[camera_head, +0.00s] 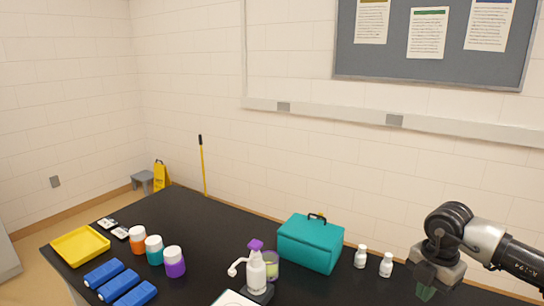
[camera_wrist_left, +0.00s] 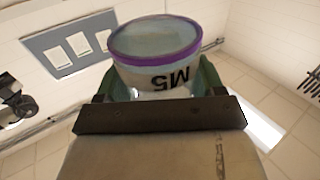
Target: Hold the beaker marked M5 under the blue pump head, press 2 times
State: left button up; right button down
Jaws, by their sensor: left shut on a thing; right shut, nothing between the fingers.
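The beaker marked M5 (camera_wrist_left: 155,60), clear with a purple band at its rim, is between the green fingers of my left gripper (camera_wrist_left: 157,88) in the left wrist view. Its lettering is inverted in that picture. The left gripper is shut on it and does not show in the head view. My right gripper (camera_head: 426,291) is shut and empty at the lower right of the head view. A white pump bottle (camera_head: 256,275) with a purple head (camera_head: 255,245) stands near the bottom centre, spout to the left. I see no blue pump head.
A greyish jar (camera_head: 271,262) is beside the pump bottle. A teal bag (camera_head: 310,245) and two small white bottles (camera_head: 361,257) stand to the right. Orange, teal and purple jars (camera_head: 174,262), blue blocks (camera_head: 119,282) and a yellow tray (camera_head: 79,246) are on the left of the black table (camera_head: 205,230).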

pick_arm(q)
jog(key=shift+f, duration=0.1)
jog(key=shift+f+b, duration=2.05)
jog(key=shift+b, duration=0.15)
pick_arm(e)
jog(key=shift+d+f, duration=0.15)
jog(key=shift+f, duration=1.45)
jog(key=shift+d+f, duration=0.15)
jog(key=shift+f, duration=1.45)
jog(key=shift+r, duration=2.55)
jog(key=shift+s, duration=0.1)
